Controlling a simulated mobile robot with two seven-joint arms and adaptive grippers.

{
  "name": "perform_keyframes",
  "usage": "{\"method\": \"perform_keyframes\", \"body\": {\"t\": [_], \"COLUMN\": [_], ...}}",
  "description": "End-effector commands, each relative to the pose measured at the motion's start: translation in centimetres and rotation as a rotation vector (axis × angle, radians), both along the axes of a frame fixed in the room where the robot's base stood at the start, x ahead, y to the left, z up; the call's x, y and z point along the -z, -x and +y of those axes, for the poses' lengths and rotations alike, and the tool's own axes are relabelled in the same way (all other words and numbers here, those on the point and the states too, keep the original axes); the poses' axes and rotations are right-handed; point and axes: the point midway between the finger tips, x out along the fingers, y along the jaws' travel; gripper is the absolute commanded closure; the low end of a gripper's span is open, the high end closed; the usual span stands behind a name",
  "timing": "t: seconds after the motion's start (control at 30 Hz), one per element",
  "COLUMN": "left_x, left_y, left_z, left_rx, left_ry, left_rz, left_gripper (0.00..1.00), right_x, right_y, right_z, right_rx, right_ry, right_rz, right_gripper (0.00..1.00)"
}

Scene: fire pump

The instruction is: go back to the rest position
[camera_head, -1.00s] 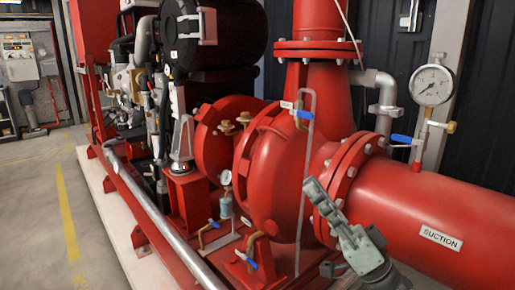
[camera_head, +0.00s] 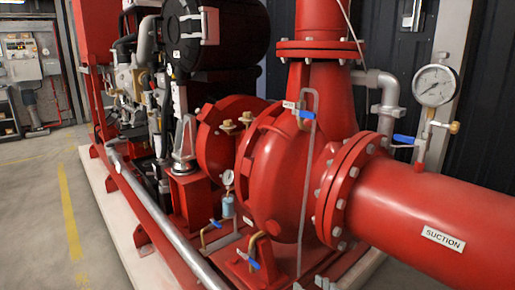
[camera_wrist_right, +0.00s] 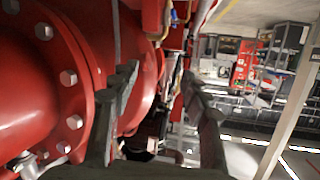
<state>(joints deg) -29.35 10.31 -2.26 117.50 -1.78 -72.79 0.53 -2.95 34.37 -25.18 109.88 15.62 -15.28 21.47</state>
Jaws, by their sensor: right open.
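My right gripper (camera_head: 316,284) shows only as small grey fingertips at the bottom edge of the head view, in front of the pump's foot. In the right wrist view its two grey fingers (camera_wrist_right: 160,82) stand apart with nothing between them, so it is open and empty. The red flange and pipe (camera_wrist_right: 68,78) of the pump lie to the left of the fingers there. The rest of my right arm is out of the head view. My left gripper is not in view.
The red pump casing (camera_head: 285,165) and suction pipe (camera_head: 430,215) fill the middle and right. Blue-handled valves (camera_head: 248,260) stand low in front, and a pressure gauge (camera_head: 435,86) is upper right. Bare floor (camera_head: 35,215) lies at left.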

Motion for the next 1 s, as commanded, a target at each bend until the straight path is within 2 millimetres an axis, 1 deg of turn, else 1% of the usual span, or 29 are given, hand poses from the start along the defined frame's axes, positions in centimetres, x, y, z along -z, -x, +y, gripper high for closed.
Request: {"method": "perform_keyframes", "body": {"t": [0.03,0.07,0.1,0.17,0.2,0.23,0.3,0.37,0.4,0.5,0.6,0.77,0.97,1.0], "left_x": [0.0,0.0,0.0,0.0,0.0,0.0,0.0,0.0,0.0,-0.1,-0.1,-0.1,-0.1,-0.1], "left_y": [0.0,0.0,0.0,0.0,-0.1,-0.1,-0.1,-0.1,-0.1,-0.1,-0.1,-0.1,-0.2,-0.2], "left_z": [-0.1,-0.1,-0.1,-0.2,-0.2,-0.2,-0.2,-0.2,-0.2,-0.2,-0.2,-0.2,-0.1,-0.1], "left_rx": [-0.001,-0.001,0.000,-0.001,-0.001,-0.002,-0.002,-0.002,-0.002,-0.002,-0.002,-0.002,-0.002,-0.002], "left_ry": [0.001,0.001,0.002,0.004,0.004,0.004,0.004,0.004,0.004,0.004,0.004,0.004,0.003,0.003], "left_rz": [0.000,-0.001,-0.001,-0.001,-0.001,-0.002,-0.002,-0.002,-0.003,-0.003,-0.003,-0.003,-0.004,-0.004], "left_gripper": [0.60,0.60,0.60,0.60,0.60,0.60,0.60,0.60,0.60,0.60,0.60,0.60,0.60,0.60], "right_x": [2.8,4.4,6.3,8.8,10.3,11.1,12.8,13.7,14.2,15.0,15.4,15.5,18.0,18.4], "right_y": [1.2,2.0,3.1,5.1,6.5,7.6,10.0,12.0,13.2,16.0,18.7,22.5,23.8,24.0], "right_z": [-2.5,-4.0,-6.2,-9.4,-11.6,-13.1,-16.3,-18.6,-20.1,-23.0,-25.5,-29.0,-23.3,-22.0], "right_rx": [0.043,0.065,0.095,0.136,0.161,0.176,0.208,0.229,0.243,0.268,0.289,0.317,0.322,0.323], "right_ry": [0.101,0.164,0.247,0.366,0.441,0.492,0.596,0.669,0.715,0.805,0.882,0.985,0.813,0.777], "right_rz": [0.071,0.113,0.170,0.257,0.315,0.355,0.443,0.507,0.548,0.638,0.719,0.836,0.886,0.896], "right_gripper": [0.53,0.53,0.53,0.53,0.53,0.53,0.53,0.53,0.53,0.53,0.53,0.53,0.53,0.53]}}
